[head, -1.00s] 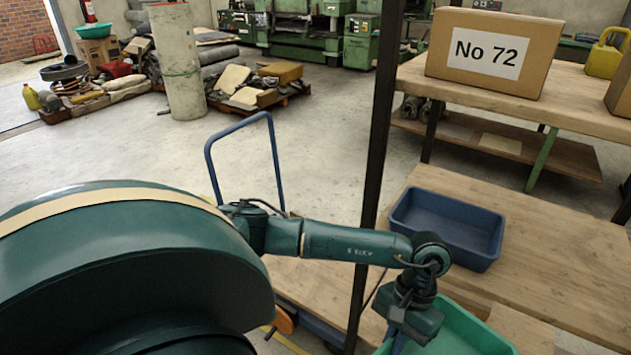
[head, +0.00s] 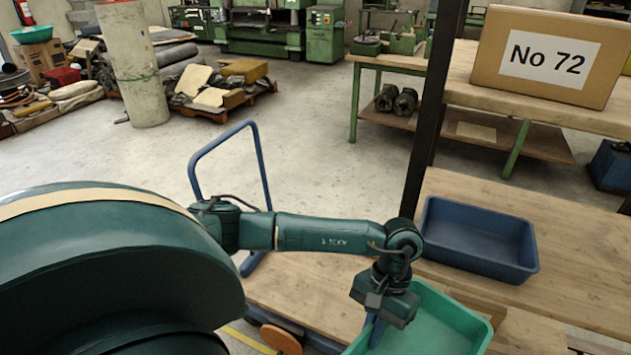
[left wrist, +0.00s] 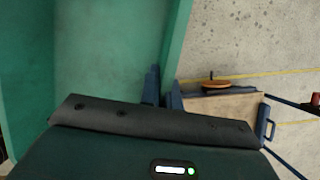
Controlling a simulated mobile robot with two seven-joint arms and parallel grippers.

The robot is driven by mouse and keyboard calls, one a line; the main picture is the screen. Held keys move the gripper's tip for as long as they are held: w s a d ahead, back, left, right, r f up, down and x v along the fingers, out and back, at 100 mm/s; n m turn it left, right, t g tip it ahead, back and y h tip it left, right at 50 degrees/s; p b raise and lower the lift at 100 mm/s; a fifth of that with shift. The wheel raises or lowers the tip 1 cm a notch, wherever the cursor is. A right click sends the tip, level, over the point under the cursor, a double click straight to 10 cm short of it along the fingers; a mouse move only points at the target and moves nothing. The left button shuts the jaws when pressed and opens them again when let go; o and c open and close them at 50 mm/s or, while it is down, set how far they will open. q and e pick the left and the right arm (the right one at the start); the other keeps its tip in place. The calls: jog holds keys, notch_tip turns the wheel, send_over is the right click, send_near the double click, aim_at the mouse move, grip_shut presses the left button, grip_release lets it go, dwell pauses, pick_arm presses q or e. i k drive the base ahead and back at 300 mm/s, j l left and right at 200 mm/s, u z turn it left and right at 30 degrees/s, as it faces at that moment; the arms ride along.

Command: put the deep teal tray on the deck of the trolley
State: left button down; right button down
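The teal tray (head: 450,325) shows at the bottom of the head view, cut off by the frame edge. It also fills the left of the left wrist view (left wrist: 110,50). My left gripper (head: 376,332) is at the tray's left side. In the left wrist view its two fingers (left wrist: 162,90) close around the tray's wall. The trolley's wooden deck (head: 310,290) lies left of the tray, partly behind my arm, with its blue handle (head: 256,150) beyond. Part of the trolley shows in the left wrist view (left wrist: 225,107). My right gripper is out of view.
A blue tray (head: 480,240) sits on the wooden bench (head: 580,290) at the right. A dark upright post (head: 430,130) stands between the trolley and the bench. A box marked No 72 (head: 490,70) is on a farther table. The floor (head: 310,150) behind the trolley is clear.

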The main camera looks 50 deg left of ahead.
aim_at(333, 293)
jog(key=j, duration=0.55)
jog(key=k+j+z, duration=0.1)
jog(key=j, duration=0.5)
jog(key=k+j, duration=0.15)
jog(key=j, duration=0.4)
jog(key=i+z, duration=0.05)
